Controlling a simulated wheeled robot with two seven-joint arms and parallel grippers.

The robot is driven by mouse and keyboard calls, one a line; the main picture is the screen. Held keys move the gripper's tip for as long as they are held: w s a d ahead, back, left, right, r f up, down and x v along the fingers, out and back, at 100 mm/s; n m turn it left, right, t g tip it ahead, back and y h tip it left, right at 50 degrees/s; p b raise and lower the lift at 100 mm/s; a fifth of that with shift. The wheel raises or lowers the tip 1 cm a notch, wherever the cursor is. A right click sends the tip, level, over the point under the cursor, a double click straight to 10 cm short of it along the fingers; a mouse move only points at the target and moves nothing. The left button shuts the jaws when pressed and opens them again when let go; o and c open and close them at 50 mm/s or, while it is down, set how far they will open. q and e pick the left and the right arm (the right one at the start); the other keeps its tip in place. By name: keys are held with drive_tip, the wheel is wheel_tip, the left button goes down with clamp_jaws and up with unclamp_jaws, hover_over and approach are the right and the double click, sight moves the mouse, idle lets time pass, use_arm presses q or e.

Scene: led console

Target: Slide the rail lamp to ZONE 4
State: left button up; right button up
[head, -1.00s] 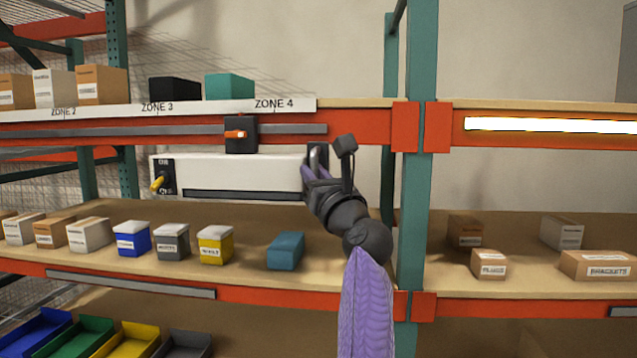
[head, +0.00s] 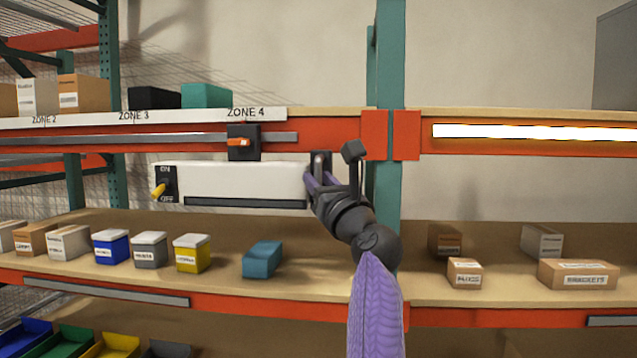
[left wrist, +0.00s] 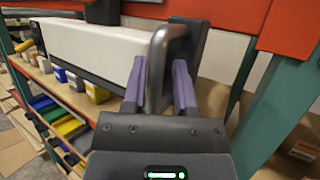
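The rail lamp (head: 240,180) is a long white housing with a dark strip below. It hangs from a black carriage (head: 243,142) with an orange lever, on the grey rail (head: 70,139). The carriage sits just under the ZONE 4 label (head: 245,113). A yellow switch (head: 160,190) is on the lamp's left end panel, pointing down-left. My left gripper (head: 312,181) is at the right end, its purple fingers on either side of the grey handle (head: 319,165). In the left wrist view the handle bar (left wrist: 158,50) runs between the fingers (left wrist: 159,85), which look closed on it.
A teal upright (head: 388,80) with orange brackets stands close right of my gripper. A lit strip (head: 530,132) is on the beam beyond it. Below the lamp, the shelf holds several small boxes and a teal box (head: 263,259).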

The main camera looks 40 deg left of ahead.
use_arm(q)
drive_tip(key=shift+o, duration=0.8)
drive_tip(key=shift+w, duration=0.15)
drive_tip(key=shift+s, duration=0.2)
drive_tip(key=b+v, duration=0.4)
drive_tip(key=v, duration=0.6)
drive_tip(key=shift+b, duration=0.4)
